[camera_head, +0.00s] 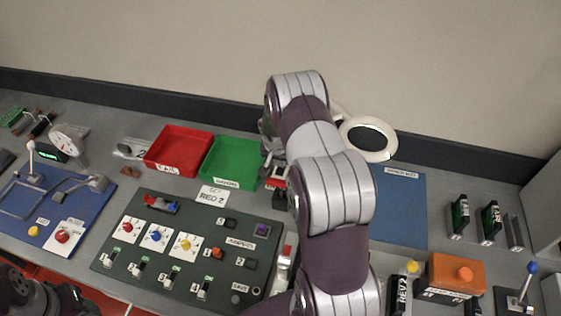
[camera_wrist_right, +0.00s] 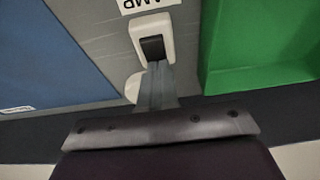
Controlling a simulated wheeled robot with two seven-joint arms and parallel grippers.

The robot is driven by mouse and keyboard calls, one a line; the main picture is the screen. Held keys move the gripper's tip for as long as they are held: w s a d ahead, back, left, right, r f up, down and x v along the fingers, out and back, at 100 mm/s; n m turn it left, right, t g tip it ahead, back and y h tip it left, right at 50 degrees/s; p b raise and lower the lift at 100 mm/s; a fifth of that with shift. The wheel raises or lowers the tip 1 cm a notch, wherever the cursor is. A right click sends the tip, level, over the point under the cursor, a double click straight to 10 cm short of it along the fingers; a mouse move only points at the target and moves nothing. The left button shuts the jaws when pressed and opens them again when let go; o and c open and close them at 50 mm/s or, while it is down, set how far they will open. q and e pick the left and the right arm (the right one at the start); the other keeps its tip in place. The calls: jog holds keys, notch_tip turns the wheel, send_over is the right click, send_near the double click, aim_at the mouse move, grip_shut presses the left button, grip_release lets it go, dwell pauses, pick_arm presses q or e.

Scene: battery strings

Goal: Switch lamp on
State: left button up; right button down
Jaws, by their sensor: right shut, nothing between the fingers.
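The lamp (camera_head: 388,153) is a white ring head with a dark centre, partly behind my right arm in the head view; no glow shows on it. In the right wrist view, its switch (camera_wrist_right: 153,47) is a white housing with a black rocker, beside a partly cut label. My right gripper (camera_wrist_right: 156,72) is shut and empty, its fingertips at the rocker's near end; I cannot tell if they touch it. In the head view the right gripper (camera_head: 275,172) is largely hidden by its arm. A dark part of my left arm shows at the bottom left, its fingers unclear.
The green bin (camera_head: 232,163) stands close beside the switch, with the red bin (camera_head: 178,150) further left. A blue mat (camera_head: 400,210) lies on the other side. A dark green panel (camera_head: 130,255) with buttons and switches is in front. The wall is close behind.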

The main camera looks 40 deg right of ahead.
aim_at(279, 171)
jog(key=shift+s+a+f, duration=0.15)
jog(key=shift+s+a, duration=0.1)
jog(key=shift+s+a+b, duration=0.3)
jog(key=shift+a+b, duration=0.1)
jog(key=shift+b, duration=0.05)
pick_arm(q)
jog(key=shift+w+f, duration=0.1)
jog(key=shift+f, duration=0.25)
pick_arm(e)
jog(key=shift+r, duration=0.2)
notch_tip(279, 171, up, 3)
jog(key=p, duration=0.2)
jog(key=shift+w+r+p, duration=0.1)
jog(key=shift+r+p, duration=0.1)
jog(key=shift+p, duration=0.1)
pick_arm(q)
jog(key=shift+s+a+r+b, duration=0.1)
jog(key=shift+s+a+b, duration=0.3)
jog(key=shift+b, duration=0.75)
pick_arm(e)
jog(key=s+a+v, duration=0.1)
jog(key=v, duration=0.9)
jog(key=shift+s+a, duration=0.15)
jog(key=shift+a, duration=0.2)
